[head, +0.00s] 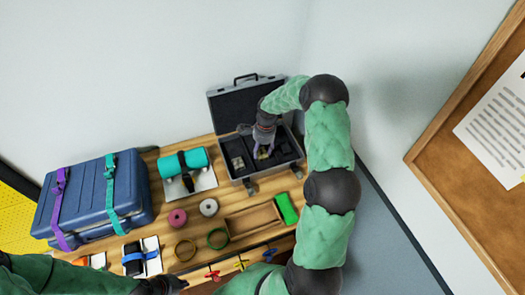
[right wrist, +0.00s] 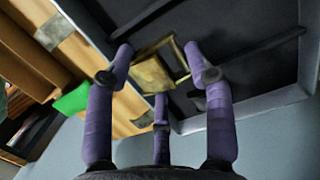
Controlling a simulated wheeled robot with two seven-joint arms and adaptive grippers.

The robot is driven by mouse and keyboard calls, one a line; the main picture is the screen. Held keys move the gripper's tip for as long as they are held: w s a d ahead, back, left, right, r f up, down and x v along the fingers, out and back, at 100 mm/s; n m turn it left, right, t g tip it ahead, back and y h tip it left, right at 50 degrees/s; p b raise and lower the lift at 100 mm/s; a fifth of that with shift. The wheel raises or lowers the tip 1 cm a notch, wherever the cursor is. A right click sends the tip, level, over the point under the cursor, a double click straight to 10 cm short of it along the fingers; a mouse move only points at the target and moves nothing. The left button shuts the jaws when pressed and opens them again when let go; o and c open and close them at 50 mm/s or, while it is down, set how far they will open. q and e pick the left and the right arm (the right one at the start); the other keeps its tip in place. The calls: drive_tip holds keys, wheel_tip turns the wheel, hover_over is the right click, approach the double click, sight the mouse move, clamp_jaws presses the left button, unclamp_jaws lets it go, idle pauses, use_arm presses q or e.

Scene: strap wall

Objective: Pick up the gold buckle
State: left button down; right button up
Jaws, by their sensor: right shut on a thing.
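The gold buckle (right wrist: 152,74) is a flat, square, brass-coloured frame with a plate. In the right wrist view it sits between the purple fingers of my right gripper (right wrist: 160,80), which is shut on it. In the head view my right gripper (head: 262,150) reaches down into the open black case (head: 292,166), and only a small part of the buckle (head: 265,154) shows under the fingers. I cannot tell whether the buckle is clear of the case floor. My left gripper (head: 168,284) is low at the table's front edge, and its fingers are hard to make out.
The case lid (head: 228,104) stands open behind. A blue suitcase (head: 85,205) with purple and teal straps stands left.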

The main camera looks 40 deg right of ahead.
sight(259, 156)
drive_tip(key=r, duration=0.1)
drive_tip(key=s+a+r, duration=0.2)
drive_tip(key=r, duration=0.1)
drive_tip(key=shift+a, duration=0.1)
drive_tip(key=s+a+r, duration=0.3)
drive_tip(key=s+a, duration=0.2)
drive_tip(key=a, duration=0.1)
drive_tip(key=shift+s+a+r, duration=0.2)
drive_tip(key=shift+s+a, duration=0.05)
drive_tip(key=shift+a, duration=0.05)
